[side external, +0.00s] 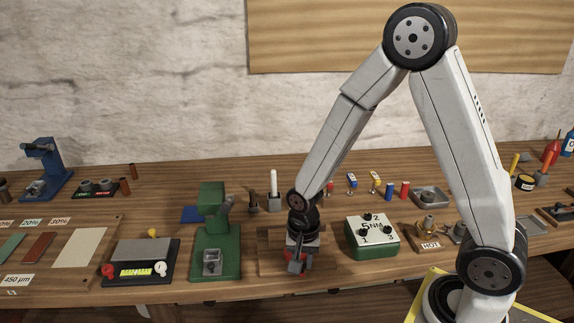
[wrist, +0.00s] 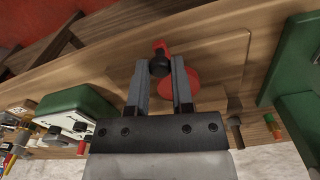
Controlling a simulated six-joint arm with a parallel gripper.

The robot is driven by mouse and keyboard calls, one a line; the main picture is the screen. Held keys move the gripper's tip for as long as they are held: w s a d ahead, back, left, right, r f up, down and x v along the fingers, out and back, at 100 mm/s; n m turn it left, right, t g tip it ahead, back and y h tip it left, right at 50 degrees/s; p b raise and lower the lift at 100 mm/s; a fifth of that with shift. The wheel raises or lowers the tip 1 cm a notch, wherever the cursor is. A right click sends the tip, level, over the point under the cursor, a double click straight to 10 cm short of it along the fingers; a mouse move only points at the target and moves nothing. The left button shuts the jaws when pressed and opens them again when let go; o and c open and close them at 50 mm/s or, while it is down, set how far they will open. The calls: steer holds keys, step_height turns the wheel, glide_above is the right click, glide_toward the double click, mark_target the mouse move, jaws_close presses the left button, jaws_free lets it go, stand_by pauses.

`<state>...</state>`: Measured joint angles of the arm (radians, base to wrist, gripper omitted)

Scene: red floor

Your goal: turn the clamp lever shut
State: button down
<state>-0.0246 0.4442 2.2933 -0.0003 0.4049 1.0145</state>
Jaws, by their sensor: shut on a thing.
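The clamp is red, with a round red part (wrist: 181,84) and a black knob (wrist: 158,66) on its lever in the wrist view. A red tip of the lever (wrist: 160,47) shows just past the knob. My gripper (wrist: 159,67) is shut on the black knob, one finger on each side of it. In the side view my gripper (side external: 297,267) points down over the clamp, which sits on a wooden board (side external: 268,267) near the front of the bench. There my gripper hides most of the clamp and the knob, and only bits of red show around it.
A green press (side external: 228,265) stands left of the clamp board. A green and white box with black knobs (side external: 372,236) stands to its right. A white cylinder in a metal block (side external: 274,192) and small coloured cylinders (side external: 390,190) stand behind. The bench's front edge is close.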

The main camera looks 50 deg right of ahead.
steer(key=shift+c, duration=2.4)
jaws_free()
steer(key=shift+r, duration=0.2)
steer(key=shift+r, duration=3.75)
steer(key=shift+n, duration=0.3)
steer(key=s+n+t, duration=0.1)
steer(key=n, duration=0.2)
steer(key=s+n, duration=0.1)
steer(key=n, duration=0.3)
steer(key=s+n+t, duration=0.1)
steer(key=s+n, duration=0.1)
steer(key=n, duration=0.1)
steer(key=shift+d+r+n+t, duration=0.1)
steer(key=shift+d+n+t, duration=0.2)
steer(key=shift+d+n, duration=0.1)
